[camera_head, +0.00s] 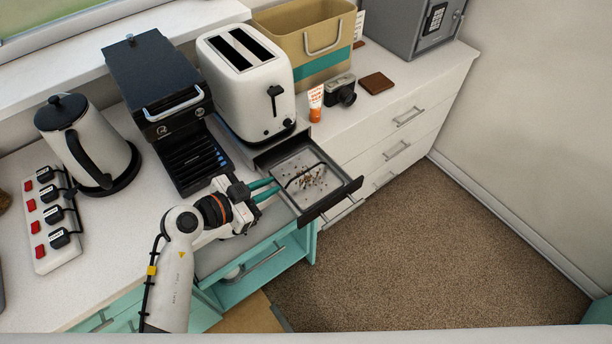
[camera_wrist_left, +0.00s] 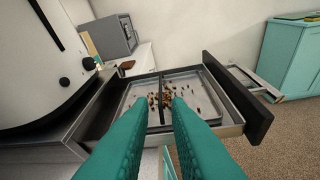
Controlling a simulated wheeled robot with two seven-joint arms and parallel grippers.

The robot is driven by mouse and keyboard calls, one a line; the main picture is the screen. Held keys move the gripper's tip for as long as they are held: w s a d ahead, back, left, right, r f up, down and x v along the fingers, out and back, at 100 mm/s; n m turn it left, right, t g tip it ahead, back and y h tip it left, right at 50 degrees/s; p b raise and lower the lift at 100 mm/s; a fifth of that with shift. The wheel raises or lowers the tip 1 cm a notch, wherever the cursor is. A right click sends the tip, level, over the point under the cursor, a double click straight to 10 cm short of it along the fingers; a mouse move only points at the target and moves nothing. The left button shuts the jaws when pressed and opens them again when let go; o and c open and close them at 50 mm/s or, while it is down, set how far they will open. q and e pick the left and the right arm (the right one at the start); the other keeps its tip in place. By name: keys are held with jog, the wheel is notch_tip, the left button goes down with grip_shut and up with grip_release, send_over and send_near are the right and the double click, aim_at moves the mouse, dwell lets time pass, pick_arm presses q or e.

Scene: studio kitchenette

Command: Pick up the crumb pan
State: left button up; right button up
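The crumb pan (camera_head: 290,167) is a light grey shallow pan with brown crumbs and a thin dark handle bar across it. It lies in a dark-fronted drawer pulled out below the white toaster (camera_head: 246,75). In the left wrist view the pan (camera_wrist_left: 200,84) lies beyond my fingertips, with the handle bar (camera_wrist_left: 161,92) lined up between them. My left gripper (camera_head: 275,186) has teal fingers, apart and empty, at the pan's left side near the handle's end. Whether the fingertips reach around the bar is unclear. My right gripper is not in view.
The drawer front (camera_head: 331,200) stands out over the counter's edge. A black grill (camera_head: 160,85), kettle (camera_head: 88,143) and power strip (camera_head: 50,218) stand left. An orange-white tube (camera_head: 315,103), camera (camera_head: 340,90) and brown wallet (camera_head: 376,83) lie right of the toaster. Carpeted floor at right is clear.

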aim_at(302, 174)
pick_arm(q)
jog(key=x, duration=0.6)
jog(key=shift+w+d+f+p, duration=0.2)
jog(key=shift+f+p, duration=0.1)
jog(key=shift+f, duration=0.2)
jog(key=shift+w+d+f, duration=0.1)
jog(key=shift+w+d, duration=0.25)
jog(key=shift+d, duration=0.05)
jog(key=x, duration=0.4)
jog(key=shift+w+f, duration=0.1)
grip_shut()
